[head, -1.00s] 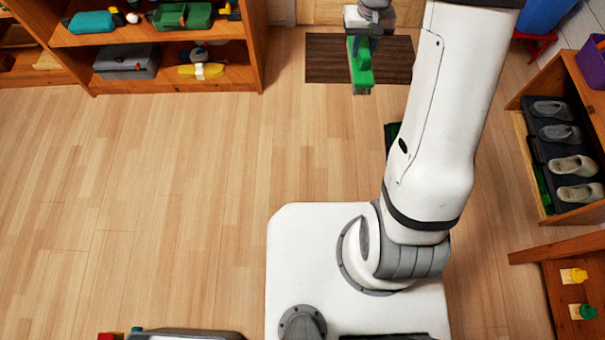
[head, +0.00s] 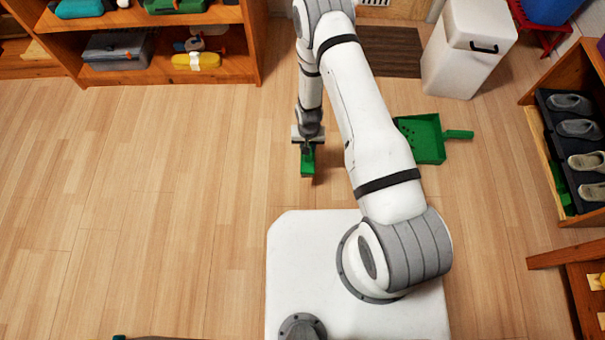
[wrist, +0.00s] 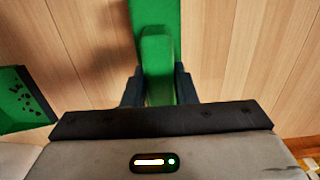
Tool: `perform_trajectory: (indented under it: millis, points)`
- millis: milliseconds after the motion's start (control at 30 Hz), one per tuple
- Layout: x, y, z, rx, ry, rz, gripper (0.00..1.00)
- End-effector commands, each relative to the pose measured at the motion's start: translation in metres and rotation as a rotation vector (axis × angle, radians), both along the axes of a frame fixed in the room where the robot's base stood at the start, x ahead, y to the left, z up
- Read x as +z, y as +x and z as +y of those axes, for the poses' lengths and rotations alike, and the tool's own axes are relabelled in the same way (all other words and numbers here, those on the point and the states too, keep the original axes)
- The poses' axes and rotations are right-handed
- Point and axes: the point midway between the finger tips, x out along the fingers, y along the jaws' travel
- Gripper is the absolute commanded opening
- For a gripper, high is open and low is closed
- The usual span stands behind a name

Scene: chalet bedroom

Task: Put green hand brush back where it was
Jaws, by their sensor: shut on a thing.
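The green hand brush (head: 308,161) is held in my gripper (head: 307,145), over the wood floor in front of my base. In the wrist view the brush (wrist: 158,50) runs between the two dark fingers of my gripper (wrist: 160,88), which are shut on its handle. Its far end runs out of the top of that view. A green dustpan (head: 428,142) with dark bits in it lies on the floor to the right of my arm, and its edge shows at the left of the wrist view (wrist: 22,100).
A wooden shelf (head: 170,76) with boxes stands back left. A white bin (head: 468,50) stands back right beside a dark mat (head: 390,52). A shoe rack (head: 540,150) is at the right. The floor (head: 140,180) at left is clear.

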Motion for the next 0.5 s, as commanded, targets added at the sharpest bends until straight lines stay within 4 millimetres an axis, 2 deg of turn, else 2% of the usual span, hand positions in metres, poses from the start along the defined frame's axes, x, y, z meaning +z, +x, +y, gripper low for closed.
perform_trajectory:
  millis: [33,167,500]
  points:
    - [-0.012,-0.004,0.002,0.0,0.0,0.0,0.0]
    - [-0.027,-0.009,0.003,-0.001,0.0,0.0,0.0]
    - [-0.083,-0.009,0.003,-0.002,0.0,-0.001,0.0]
